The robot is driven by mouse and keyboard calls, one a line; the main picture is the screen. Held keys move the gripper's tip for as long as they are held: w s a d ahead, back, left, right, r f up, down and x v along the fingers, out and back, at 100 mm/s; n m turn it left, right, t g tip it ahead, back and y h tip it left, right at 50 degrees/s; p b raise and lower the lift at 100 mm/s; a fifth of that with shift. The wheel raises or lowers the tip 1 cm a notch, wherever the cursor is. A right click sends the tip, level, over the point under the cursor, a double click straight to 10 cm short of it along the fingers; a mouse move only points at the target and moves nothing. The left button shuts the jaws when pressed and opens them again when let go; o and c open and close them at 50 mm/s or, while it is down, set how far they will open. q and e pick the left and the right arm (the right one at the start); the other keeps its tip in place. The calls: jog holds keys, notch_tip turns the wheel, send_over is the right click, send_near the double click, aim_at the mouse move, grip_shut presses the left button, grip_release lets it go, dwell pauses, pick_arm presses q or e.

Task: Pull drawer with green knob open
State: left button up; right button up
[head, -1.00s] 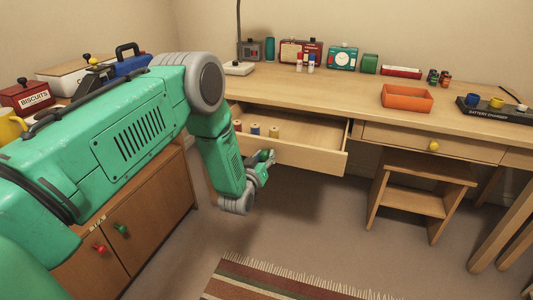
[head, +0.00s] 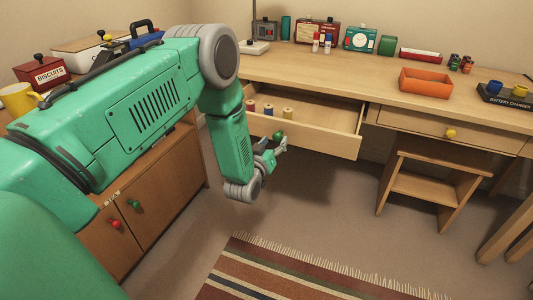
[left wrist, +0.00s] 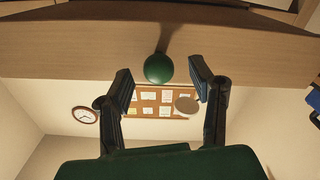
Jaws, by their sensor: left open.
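The desk's left drawer (head: 315,141) stands open, its pale wooden front pulled well out from the desk. Its round green knob (head: 278,135) sits on the drawer front. My left gripper (head: 281,147) is open and empty beside the knob in the head view. In the left wrist view, the green knob (left wrist: 158,68) shows between the two spread dark fingertips (left wrist: 160,78), with visible gaps on both sides. The drawer front (left wrist: 80,47) spans the top of that view. My right gripper is not in view.
Several spools (head: 269,109) stand inside the drawer. A cupboard (head: 160,208) with red and green knobs is at left. A striped rug (head: 300,275) lies on clear floor.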

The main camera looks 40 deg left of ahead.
pick_arm(q)
jog(key=v, duration=0.9)
jog(key=shift+a, duration=0.1)
jog(key=s+d+f+m+g+h+p, duration=0.2)
jog(key=s+d+f+g, duration=0.25)
jog(key=s, duration=0.25)
jog(key=s+d+f+m+g+h+p, duration=0.25)
jog(key=s+d+f+g, duration=0.2)
jog(key=s, duration=0.25)
jog(key=s+d+r+m+g+p, duration=0.1)
jog(key=s+g, duration=0.6)
jog(key=s, duration=1.2)
jog(key=shift+d+m+g+p, duration=0.45)
jog(key=shift+d+p, duration=0.15)
jog(key=shift+p, duration=0.35)
jog(key=shift+w+r, duration=0.1)
